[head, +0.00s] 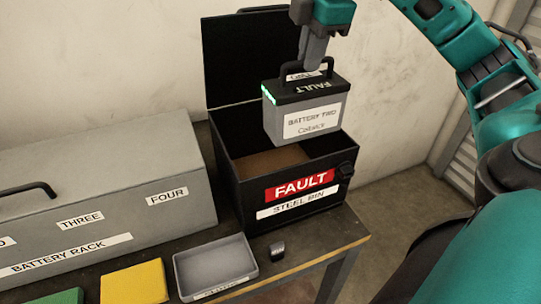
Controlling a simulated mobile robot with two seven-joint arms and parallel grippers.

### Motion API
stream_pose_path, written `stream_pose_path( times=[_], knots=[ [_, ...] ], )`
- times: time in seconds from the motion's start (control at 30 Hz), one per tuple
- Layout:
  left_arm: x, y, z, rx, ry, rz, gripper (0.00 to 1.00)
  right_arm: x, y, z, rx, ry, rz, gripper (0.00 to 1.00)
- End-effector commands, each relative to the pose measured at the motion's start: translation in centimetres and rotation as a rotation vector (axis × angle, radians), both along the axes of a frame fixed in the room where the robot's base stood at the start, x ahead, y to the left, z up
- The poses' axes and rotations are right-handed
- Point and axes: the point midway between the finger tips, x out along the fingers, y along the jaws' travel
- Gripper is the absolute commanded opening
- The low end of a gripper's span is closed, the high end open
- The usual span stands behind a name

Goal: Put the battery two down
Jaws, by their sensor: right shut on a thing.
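Battery two (309,108) is a grey block with a black top, a black handle, a "FAULT" label, a "BATTERY TWO" label and a green light strip. My right gripper (318,60) is shut on its handle and holds it upright above the opening of the black steel bin (238,178). The bin is marked "FAULT" and "STEEL BIN", and its lid (250,55) stands open at the back. A brown floor shows inside the bin. The battery hides part of the bin's opening and back wall. My left gripper is out of view.
A long grey battery rack (110,180) with a handle stands left of the bin. A grey tray (215,264), a small dark object (277,251), a yellow pad (134,283) and a green pad (58,297) lie in front. The table's right edge is close to the bin.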

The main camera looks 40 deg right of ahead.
Motion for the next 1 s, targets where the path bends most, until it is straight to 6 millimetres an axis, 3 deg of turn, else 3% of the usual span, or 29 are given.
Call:
stream_pose_path(
  times=[0.13,0.27,0.8,1.0],
  knots=[
    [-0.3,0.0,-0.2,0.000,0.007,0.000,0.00,0.0,-0.1,0.2,0.001,-0.010,-0.002,0.00],
    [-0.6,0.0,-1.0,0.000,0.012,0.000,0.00,0.0,-0.1,-1.1,-0.001,-0.008,-0.002,0.00],
    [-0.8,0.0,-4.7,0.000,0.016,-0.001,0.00,0.0,-0.1,-12.1,-0.002,-0.007,-0.001,0.00],
    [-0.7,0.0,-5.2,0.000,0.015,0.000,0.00,0.1,-0.1,-14.7,-0.002,-0.012,0.000,0.00]
  ],
)
